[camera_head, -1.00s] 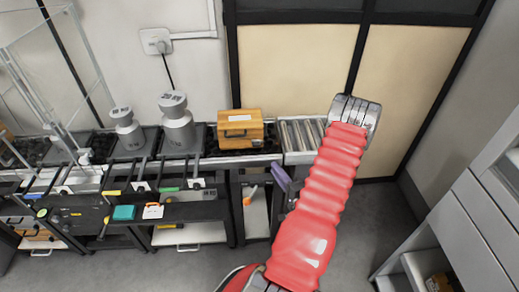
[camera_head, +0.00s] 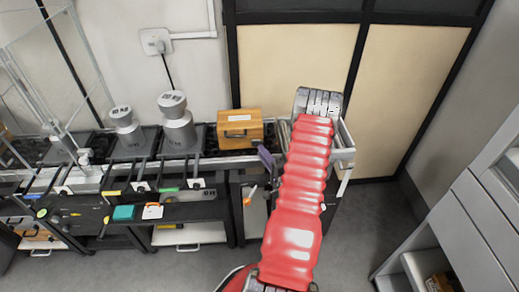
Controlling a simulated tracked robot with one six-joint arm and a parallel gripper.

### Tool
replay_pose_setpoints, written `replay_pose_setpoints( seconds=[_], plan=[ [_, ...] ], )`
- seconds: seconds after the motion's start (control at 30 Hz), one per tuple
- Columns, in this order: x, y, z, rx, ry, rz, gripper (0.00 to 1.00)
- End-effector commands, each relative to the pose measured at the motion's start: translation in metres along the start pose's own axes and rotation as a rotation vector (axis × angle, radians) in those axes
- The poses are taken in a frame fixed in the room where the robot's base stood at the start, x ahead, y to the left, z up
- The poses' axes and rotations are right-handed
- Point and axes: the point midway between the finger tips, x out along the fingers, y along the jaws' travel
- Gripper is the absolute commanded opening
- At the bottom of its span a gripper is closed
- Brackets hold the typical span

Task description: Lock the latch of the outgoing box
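The outgoing box, an orange wooden box (camera_head: 252,125), stands upright on the conveyor at the right end of the bench. A purple part (camera_head: 266,157), which appears to be the tip of my gripper, shows just below and right of the box front, apart from the fitting. My red-sleeved arm hides the rest of the gripper, and its opening cannot be seen.
Two grey weights (camera_head: 178,130) stand on dark scale plates left of the box. A bench shelf below holds a teal block (camera_head: 124,212) and small items. A metal roller section is partly hidden behind my arm. A grey cabinet (camera_head: 468,220) stands at right.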

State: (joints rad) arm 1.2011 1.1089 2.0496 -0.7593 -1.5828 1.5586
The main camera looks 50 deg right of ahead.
Motion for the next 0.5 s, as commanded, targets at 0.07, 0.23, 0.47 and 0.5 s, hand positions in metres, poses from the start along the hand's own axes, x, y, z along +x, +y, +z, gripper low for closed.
replay_pose_setpoints(
  seconds=[0.07, 0.23, 0.47, 0.5],
  plan=[
    [0.013, 0.0, 0.001, -0.001, -0.003, -0.002, 0.19],
    [0.029, 0.0, 0.001, -0.001, -0.002, -0.001, 0.19],
    [0.035, 0.0, 0.0, 0.001, 0.0, 0.0, 0.19],
    [0.035, 0.0, 0.0, 0.001, 0.0, 0.0, 0.19]
  ],
)
